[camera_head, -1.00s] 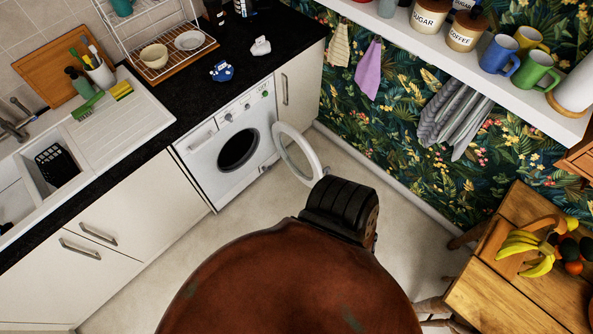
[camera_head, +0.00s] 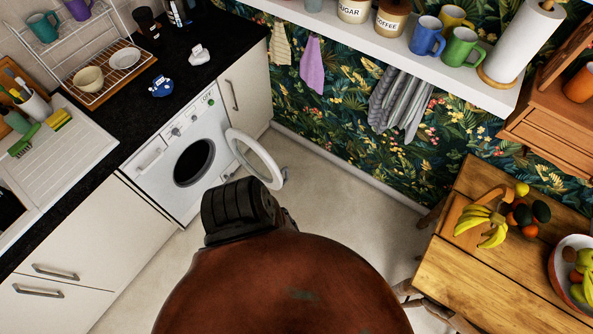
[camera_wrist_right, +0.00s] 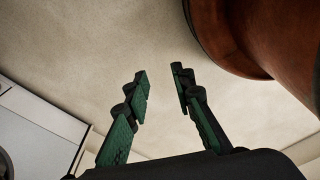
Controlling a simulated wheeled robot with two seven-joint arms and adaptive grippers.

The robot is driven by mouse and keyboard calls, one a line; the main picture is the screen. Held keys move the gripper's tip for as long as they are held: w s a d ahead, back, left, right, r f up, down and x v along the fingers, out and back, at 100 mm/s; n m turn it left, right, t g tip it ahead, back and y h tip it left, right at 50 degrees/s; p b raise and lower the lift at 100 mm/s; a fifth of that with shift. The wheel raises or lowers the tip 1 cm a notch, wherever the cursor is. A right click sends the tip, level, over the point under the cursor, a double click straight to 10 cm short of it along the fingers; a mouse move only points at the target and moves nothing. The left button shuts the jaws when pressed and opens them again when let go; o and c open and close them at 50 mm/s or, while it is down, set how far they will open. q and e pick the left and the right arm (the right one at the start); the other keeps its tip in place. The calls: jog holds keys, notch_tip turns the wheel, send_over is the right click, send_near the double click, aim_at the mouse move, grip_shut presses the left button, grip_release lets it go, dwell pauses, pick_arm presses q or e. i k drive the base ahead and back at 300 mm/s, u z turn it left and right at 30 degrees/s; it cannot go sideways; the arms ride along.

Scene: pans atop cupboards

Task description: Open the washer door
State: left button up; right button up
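The white washer (camera_head: 150,186) stands under the black worktop in the head view, with its dark round opening uncovered. Its round door (camera_head: 270,170), a white ring with clear glass, is swung wide open to the right of the opening. No gripper is seen touching the door. My right gripper (camera_wrist_right: 158,76) is open and empty in the right wrist view, its green-padded fingers apart above pale floor. My left gripper is not in view. Neither gripper shows in the head view, where my own red-brown body covers the bottom middle.
A white cupboard (camera_head: 243,88) stands right of the washer, and drawers (camera_head: 60,255) are at left. A wooden table (camera_head: 480,275) with fruit is at right. Pale floor (camera_head: 340,200) is clear between the door and the table. A white panel (camera_wrist_right: 40,130) fills the wrist view's lower left.

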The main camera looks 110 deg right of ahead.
aim_at(232, 133)
jog(key=k, duration=0.85)
jog(key=z, duration=0.3)
